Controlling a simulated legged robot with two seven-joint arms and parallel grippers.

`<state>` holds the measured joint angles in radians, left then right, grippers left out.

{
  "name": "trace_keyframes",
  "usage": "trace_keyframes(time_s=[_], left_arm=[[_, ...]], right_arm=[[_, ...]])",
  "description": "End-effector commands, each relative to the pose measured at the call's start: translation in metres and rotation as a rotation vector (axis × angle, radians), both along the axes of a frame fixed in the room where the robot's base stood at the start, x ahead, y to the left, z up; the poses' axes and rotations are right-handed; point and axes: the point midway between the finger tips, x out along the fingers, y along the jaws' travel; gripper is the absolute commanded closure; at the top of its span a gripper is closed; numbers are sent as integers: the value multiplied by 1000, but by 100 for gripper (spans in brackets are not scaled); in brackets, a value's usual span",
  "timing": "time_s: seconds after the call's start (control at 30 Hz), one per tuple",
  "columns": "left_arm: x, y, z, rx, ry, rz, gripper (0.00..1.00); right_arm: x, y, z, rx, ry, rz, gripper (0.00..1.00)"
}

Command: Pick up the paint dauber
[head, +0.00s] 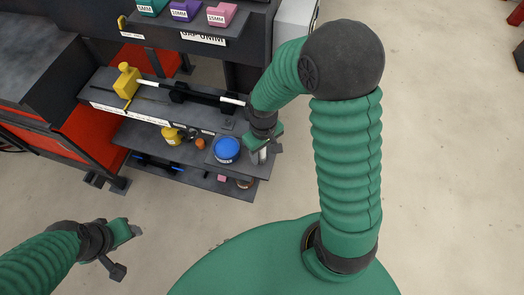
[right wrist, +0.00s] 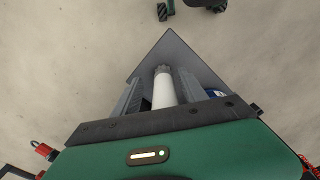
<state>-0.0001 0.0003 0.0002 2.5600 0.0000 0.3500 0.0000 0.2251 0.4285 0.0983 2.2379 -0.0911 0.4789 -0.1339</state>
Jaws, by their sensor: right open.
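The paint dauber (right wrist: 163,90), a white tube with a grey ribbed tip, shows in the right wrist view. It stands between the two grey fingers of my open right gripper (right wrist: 160,92). Its lower end is hidden by the gripper body. In the head view, my right gripper (head: 263,155) is at the right end of the middle shelf, just right of a blue round lid. A pale sliver shows between its fingers there. My left gripper (head: 137,231) is low on the left over bare floor, away from the shelves; its finger gap is not clear.
The blue-lidded tub (head: 227,149), an orange item (head: 200,143) and a yellow container (head: 172,135) share the shelf. The upper shelf (head: 100,86) holds a yellow-ended bar tool (head: 126,82). A red cabinet (head: 82,142) stands left. Floor to the right is clear.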

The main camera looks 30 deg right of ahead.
Motion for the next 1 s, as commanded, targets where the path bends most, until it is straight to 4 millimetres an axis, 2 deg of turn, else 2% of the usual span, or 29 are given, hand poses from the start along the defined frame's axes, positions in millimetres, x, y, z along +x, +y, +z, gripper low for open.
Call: trace_keyframes(time_s=[0.13,0.17,0.53,0.87,1.0], left_arm=[[0,0,0,0,0,0,45],[0,0,0,0,0,0,45],[0,0,0,0,0,0,45],[0,0,0,0,0,0,45],[0,0,1,0,0,0,45]], right_arm=[[-1,1,1,-1,-2,0,50],[-1,1,1,-1,-2,0,53],[0,0,1,0,-1,0,100],[0,0,1,0,0,-1,100],[0,0,7,0,-2,-1,100]])
